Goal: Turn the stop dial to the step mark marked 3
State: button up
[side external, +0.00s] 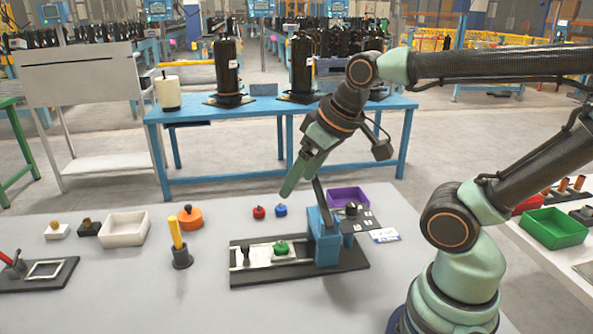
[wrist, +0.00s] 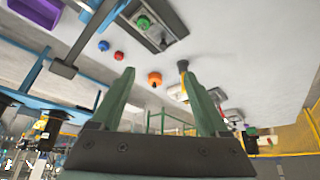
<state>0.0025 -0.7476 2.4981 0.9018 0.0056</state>
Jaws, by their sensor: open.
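A small dark plate with a black round knob (side external: 351,209) and pale marks sits right of the blue press. It looks like the stop dial, but its numbers and pointer are too small to read. My gripper (side external: 289,186) is above the table, left of the press's lever and apart from the knob. In the wrist view my gripper (wrist: 157,75) has its two green fingers wide apart with nothing held. The knob cannot be made out in the wrist view.
The blue press (side external: 323,238) with its raised lever stands on a black base, beside a green-knobbed part (side external: 281,248). A purple tray (side external: 348,196) is behind the dial. Red (side external: 259,212) and blue (side external: 281,210) pieces lie left.

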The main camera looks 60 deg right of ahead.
jog(key=d+m+g, duration=0.3)
jog(key=d+m, duration=0.6)
jog(key=m+g, duration=0.3)
jog(key=m, duration=0.6)
send_near(352, 203)
jog(key=f, duration=0.9)
jog(key=shift+s, duration=0.2)
jog(key=shift+c, duration=0.4)
grip_shut()
